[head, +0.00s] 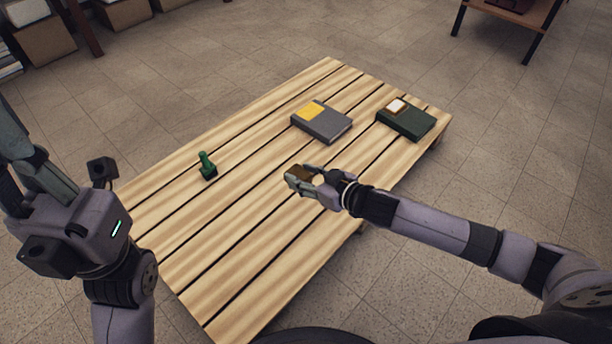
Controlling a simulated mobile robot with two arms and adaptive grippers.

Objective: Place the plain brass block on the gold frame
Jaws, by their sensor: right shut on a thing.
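My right gripper (297,181) is shut on a small brown, brass-like block (299,172), held over the middle of the slatted table; the fingers partly hide it. A dark green book-like cover (408,122) lies at the table's far right. On it is a small pale square with a gold-brown border (396,106), which looks like the gold frame. A grey book-like cover (325,124) with a plain yellow square (311,111) lies to its left. Both covers are beyond my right gripper. My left gripper (30,155) is raised at the left edge, away from these things; its fingertips are unclear.
A green pawn-like piece on a dark base (208,167) stands on the left part of the wooden table (235,250). The near table top is clear. Boxes (45,40) stand at the back left, and another table (515,20) at the back right.

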